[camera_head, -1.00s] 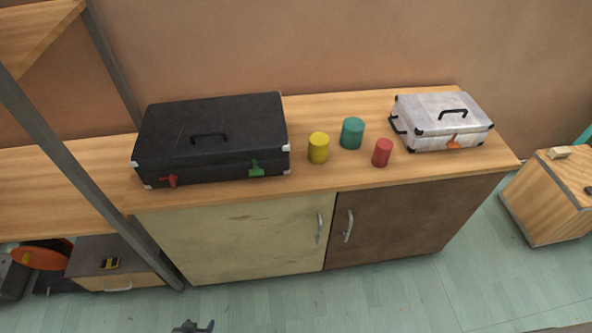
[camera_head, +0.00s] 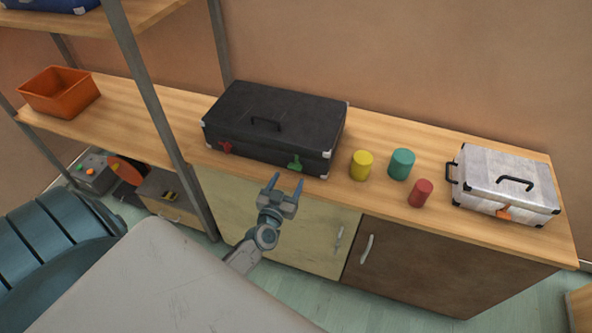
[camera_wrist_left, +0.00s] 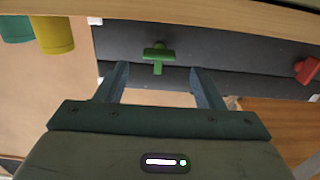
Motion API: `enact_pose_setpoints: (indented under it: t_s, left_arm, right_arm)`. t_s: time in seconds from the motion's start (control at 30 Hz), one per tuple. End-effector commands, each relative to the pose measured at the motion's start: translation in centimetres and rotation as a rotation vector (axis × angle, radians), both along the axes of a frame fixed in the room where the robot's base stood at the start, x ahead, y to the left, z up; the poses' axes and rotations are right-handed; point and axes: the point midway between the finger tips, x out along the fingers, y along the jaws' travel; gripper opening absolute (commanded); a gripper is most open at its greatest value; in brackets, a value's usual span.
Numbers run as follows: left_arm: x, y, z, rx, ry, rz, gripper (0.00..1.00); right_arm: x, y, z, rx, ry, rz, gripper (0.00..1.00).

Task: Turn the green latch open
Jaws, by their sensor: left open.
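The black case (camera_head: 290,103) lies closed on the wooden counter. The green latch (camera_head: 295,163) is on the lower right of its front face, and a red latch (camera_head: 225,148) is on the lower left. My left gripper (camera_head: 287,182) is open and empty, in front of the case and just below the green latch in the picture. In the left wrist view the green latch (camera_wrist_left: 158,54), T-shaped, shows just beyond and between the two open fingertips (camera_wrist_left: 158,72), apart from them. The red latch (camera_wrist_left: 306,70) is at the right there. My right gripper is not in view.
Right of the case stand a yellow cylinder (camera_head: 361,166), a teal cylinder (camera_head: 401,164) and a red cylinder (camera_head: 420,193). A silver case (camera_head: 508,180) lies at the counter's right end. A metal shelf post (camera_head: 150,90) rises left of the case.

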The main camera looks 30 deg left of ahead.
Motion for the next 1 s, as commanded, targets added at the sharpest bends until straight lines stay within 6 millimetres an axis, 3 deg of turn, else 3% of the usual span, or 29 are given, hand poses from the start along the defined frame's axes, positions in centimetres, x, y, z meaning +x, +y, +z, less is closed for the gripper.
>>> enact_pose_setpoints:
  t_s: [0.1, 0.3, 0.67, 0.7, 0.9, 1.0]
  left_arm:
    - [2.3, 0.6, 0.0, 0.001, -0.001, 0.0, 0.62]
    - [4.5, 1.1, -0.1, 0.001, 0.001, -0.001, 0.62]
    - [5.1, 1.2, -0.1, 0.001, 0.001, -0.001, 0.62]
    - [5.1, 1.2, -0.1, 0.001, 0.001, -0.001, 0.6]
    - [5.1, 1.2, -0.1, 0.0, 0.001, -0.001, 0.21]
    - [5.1, 1.2, -0.1, 0.0, 0.001, -0.001, 0.17]
  right_arm:
    - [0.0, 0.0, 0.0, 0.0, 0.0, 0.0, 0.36]
    - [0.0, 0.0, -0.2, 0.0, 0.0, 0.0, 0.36]
    - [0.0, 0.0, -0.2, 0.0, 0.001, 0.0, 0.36]
    - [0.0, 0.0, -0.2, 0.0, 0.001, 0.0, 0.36]
    - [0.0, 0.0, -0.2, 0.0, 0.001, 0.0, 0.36]
    - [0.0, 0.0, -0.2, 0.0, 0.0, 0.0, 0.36]
